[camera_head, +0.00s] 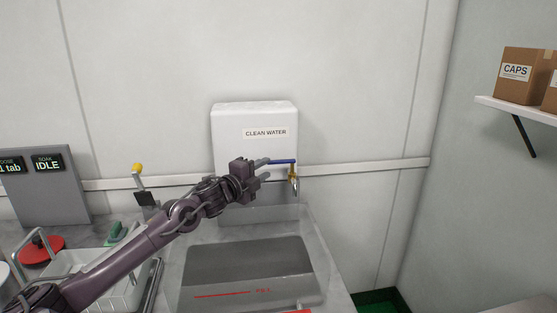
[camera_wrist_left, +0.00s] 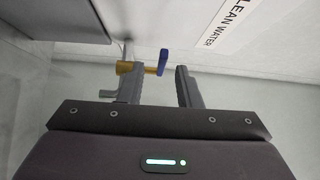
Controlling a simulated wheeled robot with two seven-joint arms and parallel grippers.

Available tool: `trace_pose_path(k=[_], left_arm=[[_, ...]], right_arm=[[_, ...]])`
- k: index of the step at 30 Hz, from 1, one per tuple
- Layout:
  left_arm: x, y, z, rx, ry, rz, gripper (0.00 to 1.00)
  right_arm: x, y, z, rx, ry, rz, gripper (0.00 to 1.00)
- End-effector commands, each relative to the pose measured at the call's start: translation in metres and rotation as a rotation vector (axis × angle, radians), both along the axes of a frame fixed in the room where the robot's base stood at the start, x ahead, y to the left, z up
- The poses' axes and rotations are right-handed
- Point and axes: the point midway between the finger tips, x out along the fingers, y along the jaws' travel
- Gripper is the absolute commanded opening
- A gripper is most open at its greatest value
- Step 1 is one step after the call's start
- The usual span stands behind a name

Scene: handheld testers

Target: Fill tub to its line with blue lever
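The blue lever (camera_head: 282,161) sits on a brass tap (camera_head: 293,177) below the white tank labelled CLEAN WATER (camera_head: 254,123). The grey tub (camera_head: 318,270) stands below the tap, with a red line (camera_head: 235,294) on its inside wall. I cannot tell its water level. My left gripper (camera_head: 265,168) is at the lever's left end. In the left wrist view my left gripper (camera_wrist_left: 161,82) is open, and the blue lever (camera_wrist_left: 163,62) shows at the gap between its fingertips. I cannot tell if they touch. My right gripper is not in view.
A yellow-knobbed lever (camera_head: 137,168) stands to the left, near a grey panel (camera_head: 50,188) with displays reading IDLE and 1 tab. A white tray (camera_head: 125,293) and a red disc (camera_head: 42,250) lie beside my left arm. A shelf (camera_head: 520,108) holds boxes at right.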

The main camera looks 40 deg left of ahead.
Motion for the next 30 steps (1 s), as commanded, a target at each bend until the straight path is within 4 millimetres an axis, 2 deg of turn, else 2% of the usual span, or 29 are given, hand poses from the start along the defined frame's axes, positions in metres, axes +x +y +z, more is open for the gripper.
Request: trace_pose_path(k=[5, 21, 30], left_arm=[[0.006, -0.001, 0.001, 0.014, 0.003, -0.006, 0.31], [0.055, 0.006, 0.003, 0.010, 0.000, -0.001, 0.31], [0.074, 0.008, 0.001, 0.009, 0.002, -0.002, 0.31]], right_arm=[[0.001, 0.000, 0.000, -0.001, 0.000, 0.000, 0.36], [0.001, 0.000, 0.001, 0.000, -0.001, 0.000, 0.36], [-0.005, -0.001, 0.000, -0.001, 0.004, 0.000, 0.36]])
